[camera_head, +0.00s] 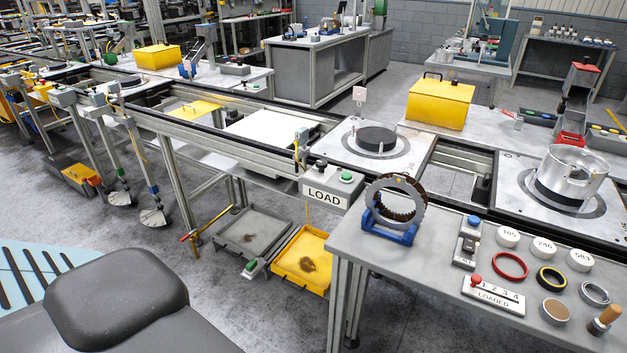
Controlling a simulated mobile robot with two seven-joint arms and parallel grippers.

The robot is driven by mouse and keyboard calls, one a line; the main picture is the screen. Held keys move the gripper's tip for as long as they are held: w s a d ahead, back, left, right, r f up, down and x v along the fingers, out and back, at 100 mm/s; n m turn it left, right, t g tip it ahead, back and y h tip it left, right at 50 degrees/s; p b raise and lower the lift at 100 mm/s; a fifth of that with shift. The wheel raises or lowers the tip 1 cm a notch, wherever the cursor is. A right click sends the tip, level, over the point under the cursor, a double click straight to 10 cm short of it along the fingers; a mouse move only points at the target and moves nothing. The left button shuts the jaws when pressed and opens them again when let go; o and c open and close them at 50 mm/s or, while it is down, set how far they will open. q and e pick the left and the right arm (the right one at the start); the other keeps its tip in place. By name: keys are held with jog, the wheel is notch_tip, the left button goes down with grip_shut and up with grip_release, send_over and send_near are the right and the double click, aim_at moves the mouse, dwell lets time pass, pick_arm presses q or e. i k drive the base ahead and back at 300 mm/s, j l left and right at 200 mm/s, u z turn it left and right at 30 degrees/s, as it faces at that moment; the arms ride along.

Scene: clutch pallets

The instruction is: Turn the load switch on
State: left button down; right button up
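A grey box with a white label reading LOAD (324,197) is fixed to the near side of the conveyor line, in the middle of the head view. On its top are a green round button (346,177) and a small dark part (320,164) at the left. The position of any switch on it is too small to tell. Neither of my grippers is in view.
Right of the box, a grey table holds a ring on a blue stand (396,233), numbered white discs (543,247), loose rings and a LOADED plate (493,295) with a red knob. Yellow (301,259) and grey trays lie below.

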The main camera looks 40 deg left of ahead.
aim_at(321, 165)
jog(key=u, duration=1)
